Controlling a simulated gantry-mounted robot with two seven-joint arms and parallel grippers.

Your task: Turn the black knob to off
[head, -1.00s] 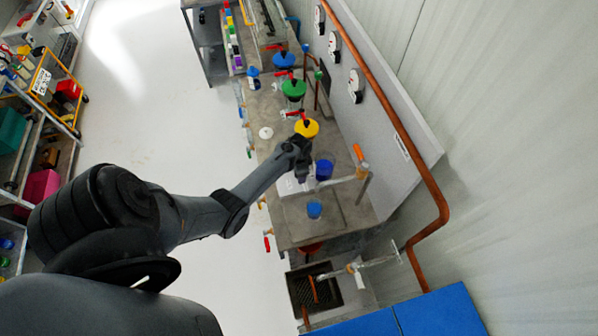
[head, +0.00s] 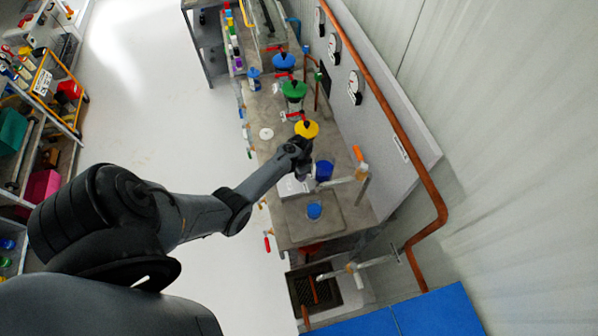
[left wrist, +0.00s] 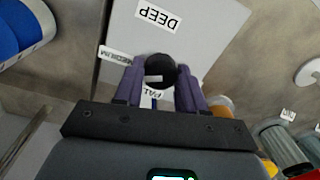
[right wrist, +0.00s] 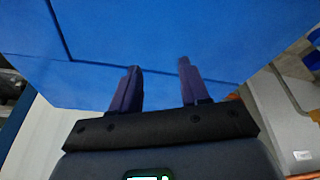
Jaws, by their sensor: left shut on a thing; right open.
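The black knob (left wrist: 160,68) stands on a white panel (left wrist: 205,35) in the left wrist view. Labels around it read "DEEP" (left wrist: 158,18) and "MEDIUM" (left wrist: 119,57), and a third label (left wrist: 153,96) is partly covered. A small pale mark shows on the knob's lower edge; its setting cannot be told. My left gripper (left wrist: 161,77) has its purple fingers on either side of the knob, shut on it. In the head view the left gripper (head: 303,172) is at the white unit (head: 290,187) and hides the knob. My right gripper (right wrist: 158,68) is open and empty, above a blue surface.
The grey bench (head: 335,222) carries a blue container (head: 323,170) beside the left gripper and a smaller blue one (head: 314,211) nearer. Yellow (head: 307,129), green (head: 294,90) and blue (head: 284,62) topped vessels stand farther back. A copper pipe (head: 425,188) runs along the wall.

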